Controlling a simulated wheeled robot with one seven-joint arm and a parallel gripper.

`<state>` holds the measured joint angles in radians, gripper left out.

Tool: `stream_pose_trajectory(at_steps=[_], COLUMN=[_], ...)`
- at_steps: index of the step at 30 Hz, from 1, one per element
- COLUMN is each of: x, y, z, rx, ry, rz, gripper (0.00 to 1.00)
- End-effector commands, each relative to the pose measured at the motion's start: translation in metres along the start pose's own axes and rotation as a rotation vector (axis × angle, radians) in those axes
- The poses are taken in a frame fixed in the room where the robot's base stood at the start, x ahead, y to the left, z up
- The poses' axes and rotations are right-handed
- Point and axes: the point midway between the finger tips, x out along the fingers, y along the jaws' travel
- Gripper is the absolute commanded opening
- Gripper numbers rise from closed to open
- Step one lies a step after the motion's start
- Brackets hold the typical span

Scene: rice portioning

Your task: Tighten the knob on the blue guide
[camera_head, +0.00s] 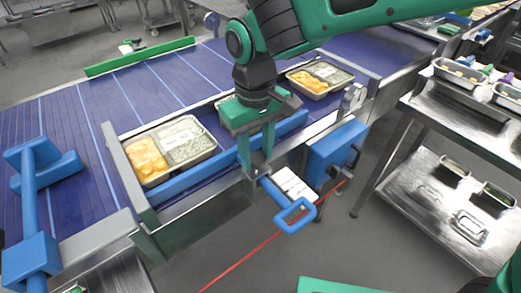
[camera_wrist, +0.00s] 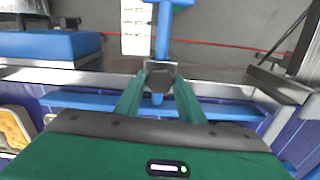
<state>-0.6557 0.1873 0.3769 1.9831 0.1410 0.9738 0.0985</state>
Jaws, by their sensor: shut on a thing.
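The blue guide (camera_head: 205,172) is a long rail along the near side of the conveyor; it also crosses the wrist view (camera_wrist: 85,101). My gripper (camera_head: 257,168) points down at the conveyor's near edge, beside the guide. Its two green fingers are shut on a small greyish knob (camera_wrist: 160,66), seen between the fingertips (camera_wrist: 158,72) in the wrist view. A blue rod with a loop handle (camera_head: 296,216) runs outward from that spot. The fingers hide most of the knob in the head view, and its turning position cannot be told.
A food tray (camera_head: 181,142) sits on the belt behind the guide. Another tray (camera_head: 320,78) lies farther along. A blue box (camera_head: 334,150) is mounted on the conveyor side, right of my gripper. A red line (camera_head: 240,265) crosses the floor. A steel cart (camera_head: 440,205) stands at right.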

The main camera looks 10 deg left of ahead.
Motion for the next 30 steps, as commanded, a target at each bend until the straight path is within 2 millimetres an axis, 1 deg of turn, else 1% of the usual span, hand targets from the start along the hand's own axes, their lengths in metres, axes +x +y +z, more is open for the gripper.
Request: stream_pose_trajectory(at_steps=[8, 20, 21, 23, 24, 30], x=[-0.0002, -0.0004, -0.0005, -0.0004, -0.0004, -0.0003], y=[0.0016, 0.0018, 0.0018, 0.0016, 0.0014, 0.0007], z=[-0.0020, -0.0023, -0.0023, -0.0021, -0.0019, -0.0011], rx=[0.067, 0.074, 0.074, 0.073, 0.072, 0.070], ry=[0.005, 0.006, 0.006, 0.005, 0.005, 0.003], rz=[0.000, 0.001, 0.001, 0.000, 0.000, 0.000], gripper=[0.13, 0.13, 0.38, 0.52, 0.54, 0.54])
